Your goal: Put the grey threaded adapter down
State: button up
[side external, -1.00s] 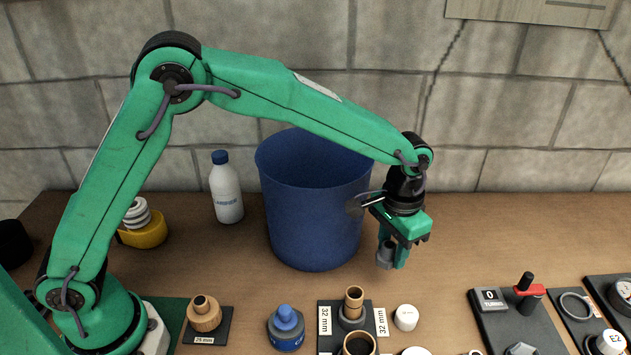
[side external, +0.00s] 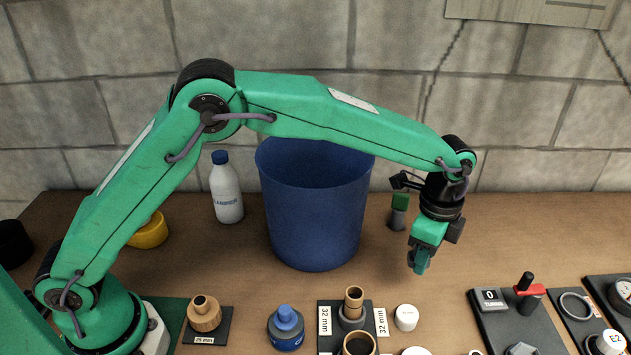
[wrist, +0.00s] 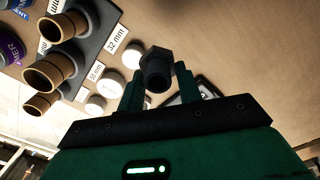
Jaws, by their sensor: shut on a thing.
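My gripper (side external: 419,264) hangs above the bare wooden table, right of the blue bin, pointing down. In the wrist view my gripper (wrist: 157,88) is shut on the dark grey threaded adapter (wrist: 156,68), which sits between the two green fingertips with its round opening toward the camera. In the side view the adapter is mostly hidden by the fingers and hard to make out. I cannot tell its exact height above the table.
The blue bin (side external: 313,220) stands left of my gripper. A small green-and-grey object (side external: 399,211) is behind it. A white cap (side external: 406,317) and a 32 mm rack (side external: 326,320) are in front. A black panel (side external: 515,320) lies front right.

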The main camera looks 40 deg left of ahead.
jog(key=w+d+m, duration=0.1)
jog(key=d+m, duration=0.6)
jog(key=m, duration=1.1)
jog(key=shift+w+d+r+m, duration=0.25)
jog(key=shift+d+m, duration=0.05)
jog(key=shift+d, duration=0.05)
send_over(447, 272)
notch_tip(447, 272, down, 7)
jog(key=shift+f, duration=2)
